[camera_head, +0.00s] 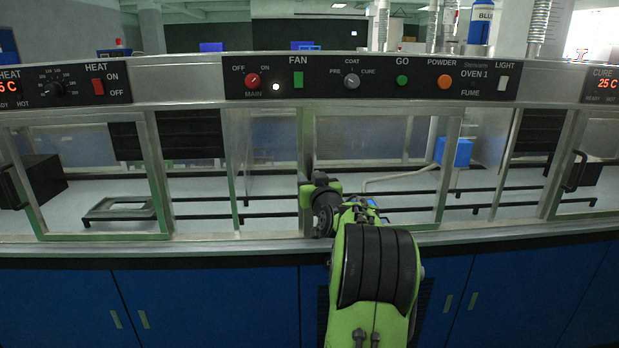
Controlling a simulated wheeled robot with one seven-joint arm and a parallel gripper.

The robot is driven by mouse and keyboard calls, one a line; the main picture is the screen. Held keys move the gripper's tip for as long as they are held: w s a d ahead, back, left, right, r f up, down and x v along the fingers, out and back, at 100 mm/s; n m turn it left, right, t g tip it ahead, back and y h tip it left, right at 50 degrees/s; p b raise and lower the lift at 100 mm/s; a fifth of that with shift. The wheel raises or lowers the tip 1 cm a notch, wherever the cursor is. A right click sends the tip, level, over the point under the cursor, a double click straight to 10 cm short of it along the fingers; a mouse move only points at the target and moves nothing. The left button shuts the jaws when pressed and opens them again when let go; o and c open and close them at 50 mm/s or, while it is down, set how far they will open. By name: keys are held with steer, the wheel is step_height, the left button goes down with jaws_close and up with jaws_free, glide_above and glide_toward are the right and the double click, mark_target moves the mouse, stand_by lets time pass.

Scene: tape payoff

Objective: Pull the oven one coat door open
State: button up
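The coat door (447,170) of oven 1 is a glass pane in a pale metal frame, in the middle of the oven front below the COAT knob (351,81). It looks about in line with the front; a small gap cannot be ruled out. My gripper (322,196) is at the door's left upright, around mid-height. My green and black arm comes up from below and hides the lower left part of the door. The handle is not visible, and my wrist covers the spot by the left upright. The fingers cannot be made out, nor whether they hold anything.
A control panel (430,84) runs above the doors. The left heat door (155,175) and right cure door (565,165) flank the middle section. Inside are black rails, a blue box (455,152) and a flat metal frame (122,208). Blue cabinets (210,305) stand below the ledge.

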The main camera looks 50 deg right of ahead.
steer(key=shift+w+d, duration=0.25)
steer(key=shift+w, duration=0.05)
jaws_close()
